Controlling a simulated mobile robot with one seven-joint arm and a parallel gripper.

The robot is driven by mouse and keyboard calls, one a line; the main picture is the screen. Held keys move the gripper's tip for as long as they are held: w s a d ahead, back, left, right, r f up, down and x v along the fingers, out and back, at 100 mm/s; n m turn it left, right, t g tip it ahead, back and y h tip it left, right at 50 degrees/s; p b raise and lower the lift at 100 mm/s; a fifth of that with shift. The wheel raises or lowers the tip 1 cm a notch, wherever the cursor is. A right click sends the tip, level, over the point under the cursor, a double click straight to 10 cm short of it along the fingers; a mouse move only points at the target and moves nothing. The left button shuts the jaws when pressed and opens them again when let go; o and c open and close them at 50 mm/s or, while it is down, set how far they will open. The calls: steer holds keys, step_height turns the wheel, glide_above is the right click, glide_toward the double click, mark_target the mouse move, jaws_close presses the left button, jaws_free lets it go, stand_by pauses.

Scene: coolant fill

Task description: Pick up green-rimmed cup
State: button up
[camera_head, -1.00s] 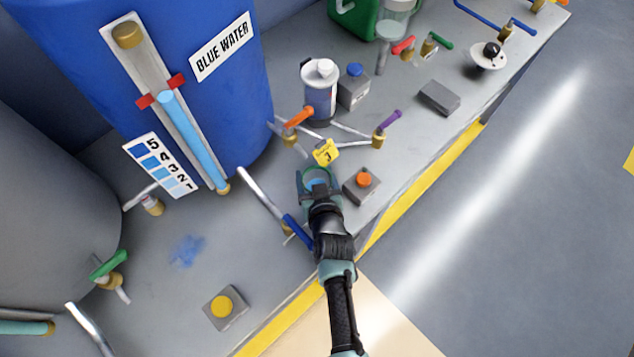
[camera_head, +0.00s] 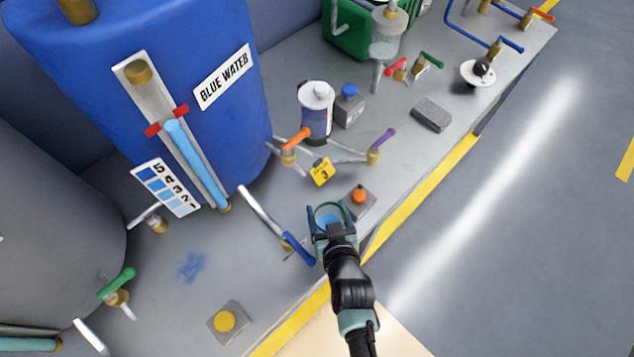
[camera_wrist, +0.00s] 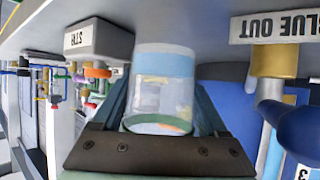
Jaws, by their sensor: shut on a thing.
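The green-rimmed cup (camera_head: 329,212) is clear-walled, with blue showing inside its rim, in the head view. My gripper (camera_head: 332,222) is shut on it, with one finger on each side, near the bench's front edge. The wrist view shows the transparent cup (camera_wrist: 165,85) between the two dark fingers of my gripper (camera_wrist: 163,105). Whether the cup touches the bench is hard to tell.
A block with an orange button (camera_head: 360,197) is close on the right of the cup. A blue-handled tap (camera_head: 298,249) is close on the left, labelled "BLUE OUT" (camera_wrist: 276,27). A blue water tank (camera_head: 150,80) stands behind. A yellow-button block (camera_head: 225,322) is at the front left.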

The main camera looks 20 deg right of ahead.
steer(key=s, duration=1.1)
steer(key=shift+d, duration=0.4)
